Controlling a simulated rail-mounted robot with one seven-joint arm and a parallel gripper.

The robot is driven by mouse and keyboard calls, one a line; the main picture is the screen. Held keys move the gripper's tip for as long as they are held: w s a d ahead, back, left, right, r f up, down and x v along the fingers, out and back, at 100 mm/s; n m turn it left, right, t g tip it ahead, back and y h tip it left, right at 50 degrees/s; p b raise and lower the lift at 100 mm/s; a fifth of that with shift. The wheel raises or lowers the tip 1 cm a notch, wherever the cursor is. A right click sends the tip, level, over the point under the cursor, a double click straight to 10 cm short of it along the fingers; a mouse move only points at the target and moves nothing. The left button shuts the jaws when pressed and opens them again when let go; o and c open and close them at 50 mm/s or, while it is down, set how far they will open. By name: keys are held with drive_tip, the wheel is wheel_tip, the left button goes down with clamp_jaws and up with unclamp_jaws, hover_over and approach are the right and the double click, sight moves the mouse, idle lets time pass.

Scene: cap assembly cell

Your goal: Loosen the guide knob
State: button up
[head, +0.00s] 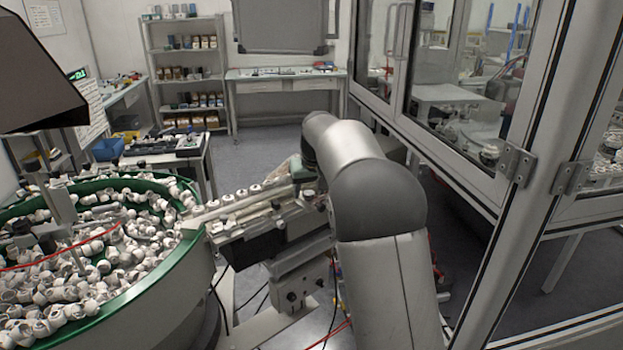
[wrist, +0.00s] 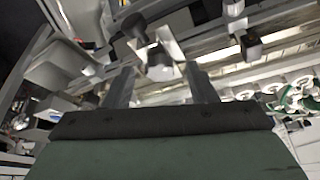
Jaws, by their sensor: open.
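My gripper (wrist: 158,70) is open in the wrist view, its two dark fingers apart. A small metal block with a grey round end (wrist: 160,66) shows in the gap between the fingertips; I cannot tell whether they touch it. A dark round knob (wrist: 134,27) is just beyond, up and left of the gap. Another dark knob-like part (wrist: 248,44) sits to the right, outside the fingers. I cannot tell which is the guide knob. In the head view my arm hides most of the gripper, near the linear feed track (head: 245,213).
A green-rimmed bowl (head: 165,272) full of white caps stands at the left, against the track. White caps also sit along the track. A glazed metal frame (head: 545,130) stands close on the right. Shelves (head: 185,75) and a bench are at the back, with open floor before them.

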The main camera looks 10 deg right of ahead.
drive_tip(key=b+v, duration=0.1)
drive_tip(key=v, duration=1.6)
drive_tip(key=shift+s, duration=0.15)
drive_tip(key=s+f+g, duration=0.1)
drive_tip(key=s+f, duration=0.7)
drive_tip(key=s, duration=0.4)
drive_tip(key=s+f+g, duration=0.1)
drive_tip(key=s+f, duration=0.8)
drive_tip(key=s, duration=0.3)
drive_tip(key=s+f+m+g, duration=0.1)
drive_tip(key=s+f, duration=0.7)
drive_tip(key=s, duration=0.5)
drive_tip(key=shift+f+g, duration=0.2)
drive_tip(key=shift+g, duration=0.1)
